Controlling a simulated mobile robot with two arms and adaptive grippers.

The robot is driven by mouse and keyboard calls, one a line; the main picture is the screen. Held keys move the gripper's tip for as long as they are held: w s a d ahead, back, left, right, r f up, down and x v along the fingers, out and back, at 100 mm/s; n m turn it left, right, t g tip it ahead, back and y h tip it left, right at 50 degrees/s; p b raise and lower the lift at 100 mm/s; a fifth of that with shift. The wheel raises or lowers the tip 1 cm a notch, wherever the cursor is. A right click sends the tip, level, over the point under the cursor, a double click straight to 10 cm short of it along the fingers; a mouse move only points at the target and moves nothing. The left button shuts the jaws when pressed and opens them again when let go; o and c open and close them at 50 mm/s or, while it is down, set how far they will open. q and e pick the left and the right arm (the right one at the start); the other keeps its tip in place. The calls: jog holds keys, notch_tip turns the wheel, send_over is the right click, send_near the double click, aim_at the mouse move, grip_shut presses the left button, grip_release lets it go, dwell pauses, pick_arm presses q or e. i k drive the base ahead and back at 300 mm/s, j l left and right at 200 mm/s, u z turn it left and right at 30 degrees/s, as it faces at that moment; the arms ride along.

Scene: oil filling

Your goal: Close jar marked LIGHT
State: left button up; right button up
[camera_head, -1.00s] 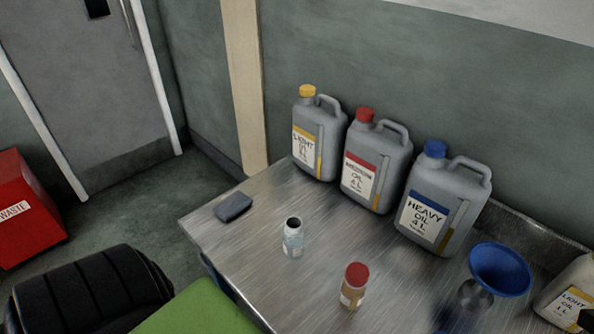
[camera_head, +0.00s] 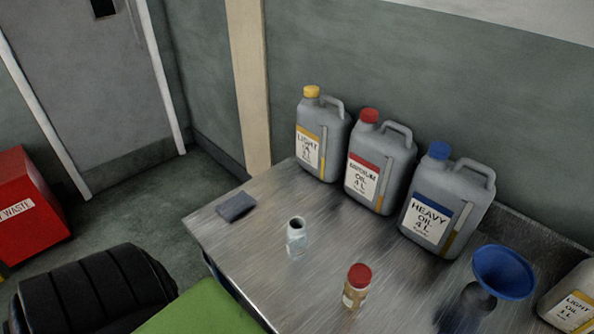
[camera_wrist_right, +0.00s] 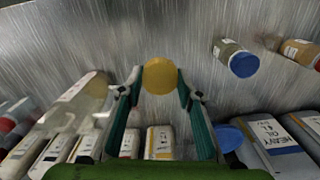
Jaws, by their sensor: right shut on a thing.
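A small open-topped jar (camera_head: 296,238) with a pale label stands upright on the metal table in the head view. It has no lid, and its label is too small to read. My right gripper (camera_wrist_right: 159,84) shows only in the right wrist view. It is shut on a round yellow lid (camera_wrist_right: 159,76), held between its two fingertips over the metal surface. I cannot tell from the wrist view how far the lid is from the open jar. My left gripper is out of view.
A red-lidded jar (camera_head: 356,287) stands right of the open jar. LIGHT (camera_head: 321,140), medium (camera_head: 378,165) and HEAVY (camera_head: 444,205) oil jugs line the wall. A blue funnel (camera_head: 504,270) is at right. A dark cloth-like pad (camera_head: 236,206) lies near the left edge.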

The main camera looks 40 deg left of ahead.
aim_at(296, 233)
jog(key=u, duration=1.4)
jog(key=k+j, duration=0.1)
jog(key=k, duration=0.45)
